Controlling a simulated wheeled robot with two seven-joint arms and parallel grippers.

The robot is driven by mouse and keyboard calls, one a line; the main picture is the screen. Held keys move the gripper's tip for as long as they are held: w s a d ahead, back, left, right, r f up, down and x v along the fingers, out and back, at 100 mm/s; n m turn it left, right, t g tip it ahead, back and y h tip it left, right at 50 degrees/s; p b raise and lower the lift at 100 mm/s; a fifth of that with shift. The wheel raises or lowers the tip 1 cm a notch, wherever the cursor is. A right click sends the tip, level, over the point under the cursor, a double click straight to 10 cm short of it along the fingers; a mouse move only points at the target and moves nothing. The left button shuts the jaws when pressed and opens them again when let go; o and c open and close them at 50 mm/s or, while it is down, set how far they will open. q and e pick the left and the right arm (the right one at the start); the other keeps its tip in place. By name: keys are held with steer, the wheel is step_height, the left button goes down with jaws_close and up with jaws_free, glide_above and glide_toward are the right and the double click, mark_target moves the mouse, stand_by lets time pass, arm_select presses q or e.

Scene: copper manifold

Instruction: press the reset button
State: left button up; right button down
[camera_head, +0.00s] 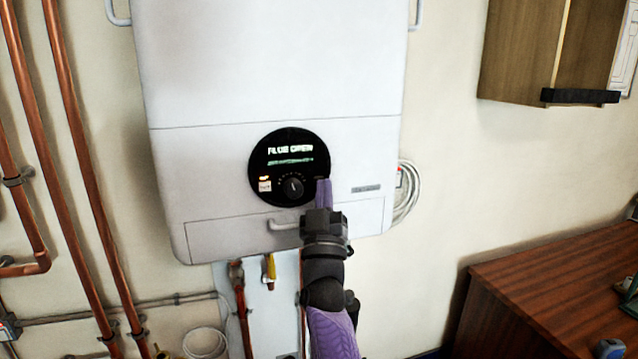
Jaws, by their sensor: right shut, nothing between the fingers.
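A white boiler (270,70) hangs on the wall in the middle of the view. Its round black control panel (272,150) has a lit display that seems to read "FLUE OPEN", a knob (292,187) and a small orange-and-white label (265,184). My right gripper (323,183) is shut, with its purple fingers at the panel's lower right edge, right of the knob. The fingers cover that part of the panel, so I cannot make out a reset button there. I cannot tell whether the fingertips touch the panel. My left gripper is not in view.
Copper pipes (75,140) run down the wall at left. A drawer-like flap with a handle (284,226) is below the panel. A coiled white hose (405,190) hangs right of the boiler. A wooden cabinet (525,45) and a brown worktop (550,290) stand at right.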

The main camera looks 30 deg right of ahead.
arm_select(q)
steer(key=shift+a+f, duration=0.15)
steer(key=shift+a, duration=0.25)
arm_select(e)
steer(key=shift+w, duration=0.15)
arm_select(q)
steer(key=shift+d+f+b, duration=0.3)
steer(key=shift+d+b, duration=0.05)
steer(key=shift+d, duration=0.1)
arm_select(e)
steer(key=shift+w+d, duration=0.1)
steer(key=shift+w, duration=0.25)
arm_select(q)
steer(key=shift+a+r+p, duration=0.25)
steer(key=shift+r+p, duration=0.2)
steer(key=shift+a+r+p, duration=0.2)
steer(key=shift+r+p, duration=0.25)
arm_select(e)
steer(key=shift+s, duration=0.75)
